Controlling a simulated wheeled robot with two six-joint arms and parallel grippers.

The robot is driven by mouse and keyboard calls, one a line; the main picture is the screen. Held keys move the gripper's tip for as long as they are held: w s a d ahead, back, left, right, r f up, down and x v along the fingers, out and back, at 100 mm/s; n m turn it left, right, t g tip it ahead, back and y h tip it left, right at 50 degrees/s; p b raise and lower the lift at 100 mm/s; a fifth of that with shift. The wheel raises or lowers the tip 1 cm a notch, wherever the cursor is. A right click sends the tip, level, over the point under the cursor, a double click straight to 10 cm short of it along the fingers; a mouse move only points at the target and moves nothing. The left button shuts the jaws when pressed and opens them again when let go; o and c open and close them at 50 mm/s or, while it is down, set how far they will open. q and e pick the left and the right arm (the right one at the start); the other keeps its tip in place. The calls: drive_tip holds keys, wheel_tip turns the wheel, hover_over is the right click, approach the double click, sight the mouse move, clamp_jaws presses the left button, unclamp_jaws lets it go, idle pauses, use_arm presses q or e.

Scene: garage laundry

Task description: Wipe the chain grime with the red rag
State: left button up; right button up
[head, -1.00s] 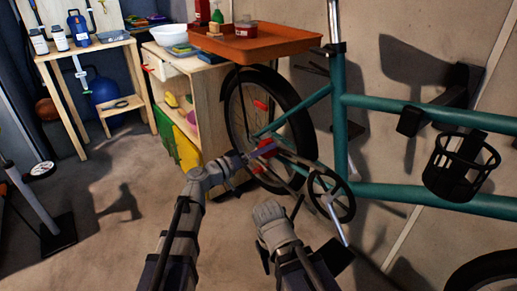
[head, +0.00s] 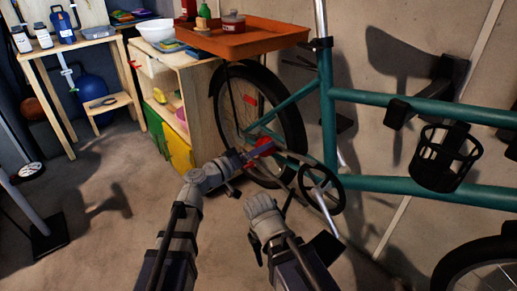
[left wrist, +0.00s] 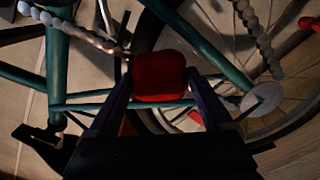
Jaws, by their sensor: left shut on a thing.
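The red rag (head: 264,146) is a small bundle between the fingers of my left gripper (head: 254,153), which is shut on it. In the left wrist view the rag (left wrist: 159,76) sits between the two fingertips, in front of the bicycle frame and rear wheel. The grey beaded chain (left wrist: 65,26) runs across the upper left of that view toward the rag. Whether the rag touches the chain is unclear, and I cannot make out the grime clearly. My right arm is folded low in the head view; its gripper does not show.
The teal bicycle (head: 328,120) stands along the wall, its chainring (head: 321,188) right of the rag. A wooden bench (head: 85,42) stands at left. Open floor lies left of my left arm.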

sight(268, 152)
use_arm(q)
drive_tip(key=shift+s+d+r+p, duration=0.2)
drive_tip(key=shift+s+d, duration=0.25)
drive_tip(key=shift+s, duration=0.2)
drive_tip(key=shift+s+d+r+p, duration=0.15)
drive_tip(key=shift+s+d, duration=0.25)
drive_tip(key=shift+s, duration=0.25)
drive_tip(key=shift+d, duration=0.1)
drive_tip(key=shift+s+d+r+p, duration=0.15)
drive_tip(key=shift+s+d+r, duration=0.05)
drive_tip(key=shift+s+d, duration=0.4)
drive_tip(key=shift+s+d+r+p, duration=0.15)
drive_tip(key=shift+s+d, duration=0.2)
drive_tip(key=shift+s, duration=0.3)
drive_tip(key=shift+w+a+f+b, duration=0.2)
drive_tip(key=shift+w+a, duration=0.35)
drive_tip(key=shift+w, duration=0.1)
drive_tip(key=shift+w+a+f+b, duration=0.15)
drive_tip(key=shift+w+a, duration=0.35)
drive_tip(key=shift+w, duration=0.15)
